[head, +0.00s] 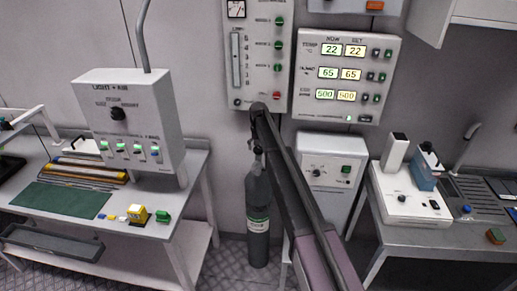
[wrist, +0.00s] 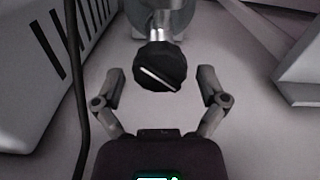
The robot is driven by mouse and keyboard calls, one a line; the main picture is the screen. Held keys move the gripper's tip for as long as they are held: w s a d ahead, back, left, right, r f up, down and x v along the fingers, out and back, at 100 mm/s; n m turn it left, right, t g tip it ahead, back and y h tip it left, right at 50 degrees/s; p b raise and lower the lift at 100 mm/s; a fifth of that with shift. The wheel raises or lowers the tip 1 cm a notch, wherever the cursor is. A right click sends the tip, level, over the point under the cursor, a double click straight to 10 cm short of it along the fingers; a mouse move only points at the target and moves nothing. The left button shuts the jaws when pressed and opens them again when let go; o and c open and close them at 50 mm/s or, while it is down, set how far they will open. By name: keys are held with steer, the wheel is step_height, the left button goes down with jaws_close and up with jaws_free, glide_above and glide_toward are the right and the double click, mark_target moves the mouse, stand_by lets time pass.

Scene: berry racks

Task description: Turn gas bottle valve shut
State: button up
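The gas bottle (head: 258,205) is a dark grey cylinder with a pale label, standing upright on the floor between the left bench and a white cabinet. In the wrist view its valve knob (wrist: 160,68) is black and round with a white line across it, sloping down to the right, on a silver stem. My gripper (wrist: 161,88) is open, with one finger on each side of the knob and visible gaps between. Nothing is held. In the head view my arm passes in front of the bottle's top and hides the valve and my gripper.
A black hose (wrist: 78,90) hangs at the left in the wrist view. A white cabinet (head: 330,185) stands right of the bottle. The left bench (head: 185,190) and right bench (head: 440,238) flank it. Control panels (head: 345,50) hang on the wall above.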

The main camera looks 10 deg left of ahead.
steer(key=c, duration=0.8)
steer(key=shift+o, duration=0.2)
steer(key=shift+s+n, duration=0.1)
steer(key=shift+n, duration=0.2)
steer(key=n, duration=0.3)
steer(key=shift+n, duration=2)
steer(key=o, duration=1.2)
